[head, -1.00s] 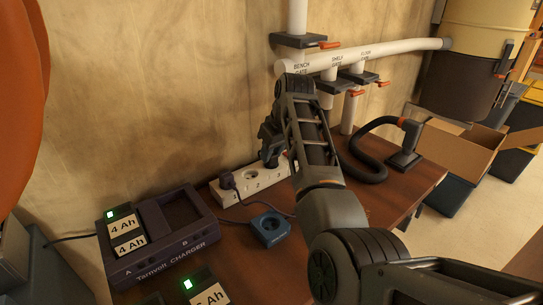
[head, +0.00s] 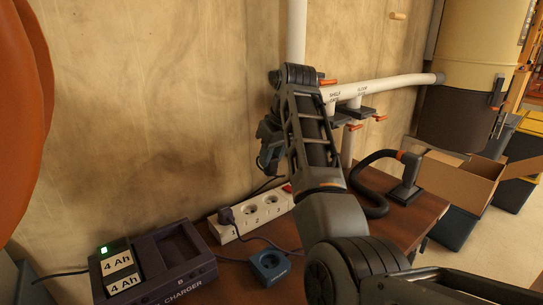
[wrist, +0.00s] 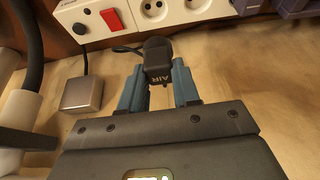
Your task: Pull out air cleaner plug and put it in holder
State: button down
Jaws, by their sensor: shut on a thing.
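My gripper (wrist: 158,80) is shut on a dark plug marked AIR (wrist: 157,58), which sits between its two blue fingers in the wrist view. A dark cord runs off from the plug. In the head view my gripper (head: 268,158) is above the white power strip (head: 243,229), partly hidden by my arm. The plug is clear of the strip; the sockets marked 2 and 3 look empty. Another dark plug (head: 226,214) is in socket 1. A blue square block with a round recess (head: 268,267), apparently the holder, sits on the bench in front of the strip.
A battery charger (head: 165,268) stands at the left. A black hose stand (head: 404,185) is at the right. A white pipe with gates (head: 390,88) crosses the wall behind my arm. A grey box (wrist: 82,93) is near the strip's red switch (wrist: 112,20).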

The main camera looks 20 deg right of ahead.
jog(key=s+a+f+p, duration=0.1)
jog(key=s+a+p, duration=0.2)
jog(key=s, duration=0.6)
jog(key=s+a+f+p, duration=0.2)
jog(key=s+a+p, duration=0.1)
jog(key=s, duration=0.7)
jog(key=shift+a, duration=0.45)
dwell(1.1)
jog(key=shift+f, duration=0.1)
notch_tip(320, 180, down, 3)
jog(key=shift+r+b, duration=0.1)
jog(key=shift+b, duration=0.3)
dwell(0.4)
jog(key=shift+p, duration=0.55)
jog(key=shift+f, duration=0.95)
dwell(2.0)
